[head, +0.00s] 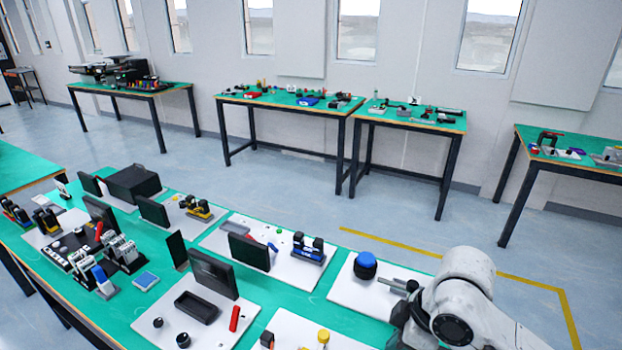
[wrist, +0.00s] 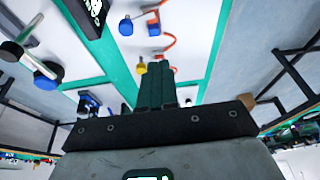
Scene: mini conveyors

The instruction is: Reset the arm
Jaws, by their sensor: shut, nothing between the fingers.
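My gripper (wrist: 155,70) shows in the wrist view with its two dark green fingers together and nothing between them. The fingertips point toward a white board on the green table, close to a yellow knob (wrist: 140,69) in the picture. In the head view my white arm (head: 465,300) reaches over the right end of the table. Its dark end lies low beside the board with the blue knob, and the fingers cannot be made out there.
The green table (head: 150,305) carries several white boards. A blue knob (head: 365,264) and grey rod (head: 398,284) stand close to my arm. Black panels (head: 212,271) and a red handle (head: 234,318) are farther left. Open floor (head: 440,238) lies beyond the table.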

